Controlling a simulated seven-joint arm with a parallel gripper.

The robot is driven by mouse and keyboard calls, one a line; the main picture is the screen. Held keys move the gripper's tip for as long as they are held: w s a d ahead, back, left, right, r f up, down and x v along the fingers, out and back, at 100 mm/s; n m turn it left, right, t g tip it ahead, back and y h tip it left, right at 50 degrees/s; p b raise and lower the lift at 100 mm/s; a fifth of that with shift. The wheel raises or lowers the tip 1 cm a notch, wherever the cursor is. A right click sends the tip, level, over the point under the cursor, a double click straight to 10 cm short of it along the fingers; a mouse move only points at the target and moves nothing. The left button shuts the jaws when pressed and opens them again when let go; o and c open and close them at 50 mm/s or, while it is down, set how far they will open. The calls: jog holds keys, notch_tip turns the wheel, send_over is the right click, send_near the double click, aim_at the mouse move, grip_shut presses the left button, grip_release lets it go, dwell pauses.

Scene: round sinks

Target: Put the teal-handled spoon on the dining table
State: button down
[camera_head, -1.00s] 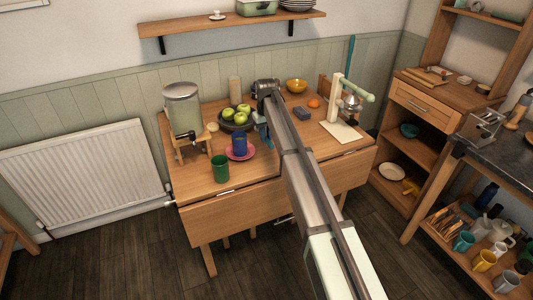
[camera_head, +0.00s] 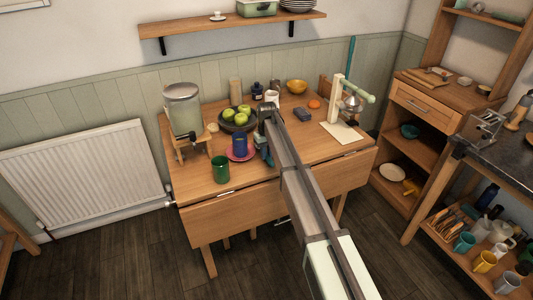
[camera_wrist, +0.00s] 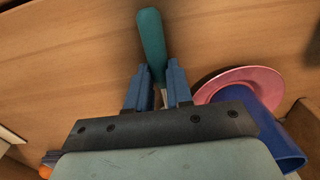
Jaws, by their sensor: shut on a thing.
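The teal-handled spoon shows in the wrist view as a teal handle (camera_wrist: 151,40) running up from between my fingers, over a wooden surface. My gripper (camera_wrist: 158,88) is shut on it. The spoon's other end is mostly hidden by the gripper. In the head view my gripper (camera_head: 266,157) is low over the dining table (camera_head: 195,186), right of the blue cup and pink plate. The spoon is too small and covered there to make out clearly. I cannot tell whether it touches the tabletop.
A blue cup (camera_head: 239,145) on a pink plate (camera_head: 232,156), a green cup (camera_head: 220,169) and a bowl of green apples (camera_head: 226,121) stand left of my gripper. A white mug (camera_head: 271,97) is behind it. Bare wood lies in front and right, before the juicer (camera_head: 342,132).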

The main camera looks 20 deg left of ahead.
aim_at(267, 155)
jog(key=c, duration=1)
grip_release()
jog(key=shift+f, duration=0.1)
notch_tip(267, 155, up, 12)
jog(key=shift+r, duration=0.15)
